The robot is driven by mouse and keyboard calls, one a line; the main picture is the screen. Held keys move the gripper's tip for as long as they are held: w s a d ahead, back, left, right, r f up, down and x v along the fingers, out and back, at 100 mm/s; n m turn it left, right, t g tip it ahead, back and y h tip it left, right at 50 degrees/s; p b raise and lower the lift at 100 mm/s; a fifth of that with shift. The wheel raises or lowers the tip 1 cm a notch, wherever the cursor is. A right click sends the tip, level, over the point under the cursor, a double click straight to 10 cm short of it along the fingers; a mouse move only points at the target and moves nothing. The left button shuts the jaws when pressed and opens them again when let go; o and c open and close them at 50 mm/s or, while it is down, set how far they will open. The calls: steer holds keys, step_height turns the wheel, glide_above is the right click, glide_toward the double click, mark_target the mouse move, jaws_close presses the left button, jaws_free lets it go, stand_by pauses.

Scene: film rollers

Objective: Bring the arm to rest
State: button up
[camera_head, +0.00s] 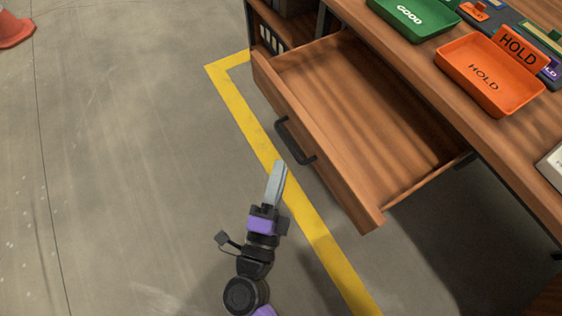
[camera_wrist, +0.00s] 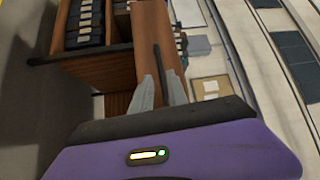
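My gripper (camera_head: 279,168) is in front of the wooden drawer (camera_head: 355,110), over the floor near the yellow line. In the head view it is just left of and below the black drawer handle (camera_head: 294,141) and looks apart from it. In the wrist view its two fingers (camera_wrist: 160,88) stand apart with a gap between them, and nothing is held. The drawer is pulled out and its visible inside is empty. My arm reaches up from the bottom of the head view.
The desk (camera_head: 400,45) bears a green GOOD tray (camera_head: 412,16) and an orange HOLD tray (camera_head: 490,75) at the upper right. An orange cone (camera_head: 14,30) stands at the far left. A yellow floor line (camera_head: 305,205) runs past the drawer. Floor at left is clear.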

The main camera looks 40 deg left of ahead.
steer(key=shift+a, duration=0.1)
stand_by(0.4)
step_height(320, 180, up, 5)
steer(key=s+a+n+y, duration=0.1)
steer(key=s+n+y, duration=0.1)
steer(key=n+y, duration=0.1)
steer(key=s+d+r+n+h, duration=0.15)
steer(key=d+n, duration=0.35)
steer(key=d, duration=0.7)
steer(key=s+d+r+n+h, duration=0.1)
steer(key=s+d+n+h, duration=0.3)
steer(key=d, duration=0.9)
steer(key=s+d+g+h, duration=0.3)
steer(key=s+d+h, duration=0.45)
steer(key=d, duration=0.65)
step_height(320, 180, up, 19)
steer(key=s+y+p, duration=0.1)
steer(key=p, duration=1.9)
steer(key=shift+s+r+m, duration=0.15)
steer(key=shift+m, duration=0.15)
